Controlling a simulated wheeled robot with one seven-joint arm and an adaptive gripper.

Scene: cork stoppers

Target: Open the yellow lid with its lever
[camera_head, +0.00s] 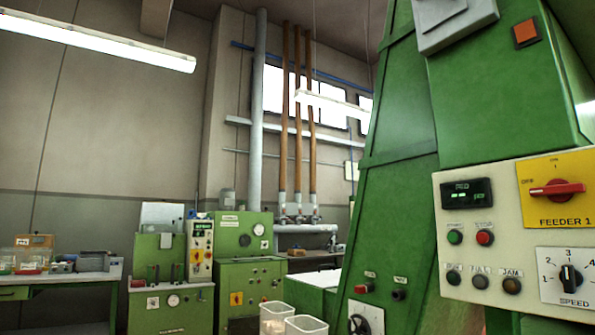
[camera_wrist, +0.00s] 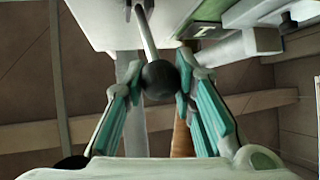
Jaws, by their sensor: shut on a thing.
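In the wrist view my gripper (camera_wrist: 163,82) is shut on a black ball knob (camera_wrist: 158,74), with one teal-padded finger on each side of it. The knob sits on the end of a thin metal lever (camera_wrist: 146,32), which runs up to a pale housing at the top of the picture. I cannot make out a yellow lid in either view. My gripper and the lever do not show in the head view.
In the head view a large green machine (camera_head: 395,170) fills the right side, with a cream control panel (camera_head: 455,205) and a yellow switch plate (camera_head: 556,205). Two whitish open bins (camera_head: 306,322) stand low in the middle. Green machines (camera_head: 250,270) and a workbench (camera_head: 65,278) stand behind.

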